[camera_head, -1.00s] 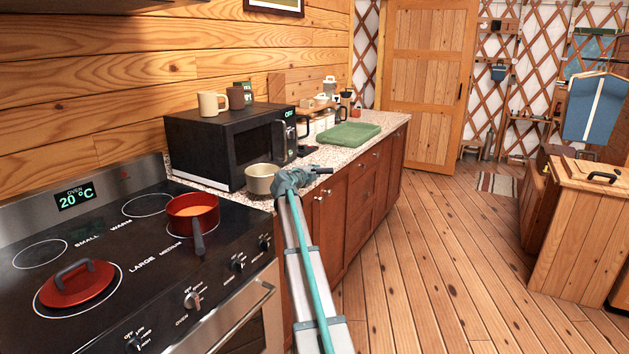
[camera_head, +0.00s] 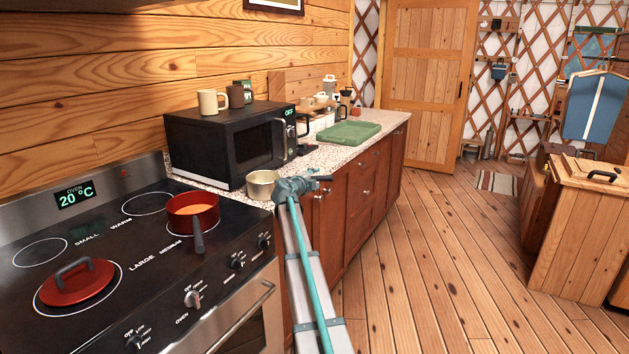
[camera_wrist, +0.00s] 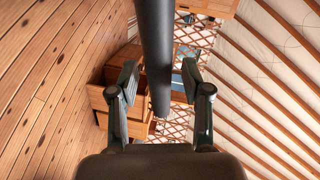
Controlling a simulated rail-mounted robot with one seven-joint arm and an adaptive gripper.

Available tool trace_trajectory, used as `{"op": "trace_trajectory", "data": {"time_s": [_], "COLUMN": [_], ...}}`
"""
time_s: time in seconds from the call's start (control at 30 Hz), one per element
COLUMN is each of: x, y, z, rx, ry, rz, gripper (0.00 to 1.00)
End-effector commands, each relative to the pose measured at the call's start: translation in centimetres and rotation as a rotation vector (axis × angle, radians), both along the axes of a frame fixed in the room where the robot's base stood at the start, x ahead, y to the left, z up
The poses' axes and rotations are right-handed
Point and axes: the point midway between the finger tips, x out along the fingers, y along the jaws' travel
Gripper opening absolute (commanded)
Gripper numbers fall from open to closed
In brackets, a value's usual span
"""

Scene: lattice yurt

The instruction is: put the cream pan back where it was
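The cream pan (camera_head: 262,186) is at the near end of the speckled counter, between the stove and the microwave's front right corner. It looks upright and appears to rest on the counter. My gripper (camera_head: 302,186) is just right of the pan's body, at the counter's front edge. In the wrist view, my gripper (camera_wrist: 158,82) has its two fingers apart, one on each side of a dark bar (camera_wrist: 155,45) that looks like the pan's handle. Gaps show between the bar and the fingers. The pan's body is not visible there.
The black microwave (camera_head: 230,140) stands behind the pan, with mugs on top. A red pot (camera_head: 192,212) and a red lid (camera_head: 77,282) are on the stove (camera_head: 120,300). A green tray (camera_head: 348,134) lies farther along the counter (camera_head: 388,129). The floor right is mostly clear.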

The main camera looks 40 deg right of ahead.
Motion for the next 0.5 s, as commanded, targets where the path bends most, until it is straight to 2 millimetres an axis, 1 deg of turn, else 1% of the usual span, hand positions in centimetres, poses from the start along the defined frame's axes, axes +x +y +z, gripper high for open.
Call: {"op": "trace_trajectory", "data": {"time_s": [0.17,0.33,0.4,0.5], "x": [0.0,0.0,-0.5,-1.2], "y": [0.0,0.0,0.9,2.5], "z": [0.0,0.5,0.2,0.4], "rx": [0.0,0.0,-0.001,0.0], "ry": [0.0,0.001,-0.001,-0.001], "rz": [0.0,0.0,0.001,0.003], "gripper": [0.48,0.48,0.48,0.48]}}
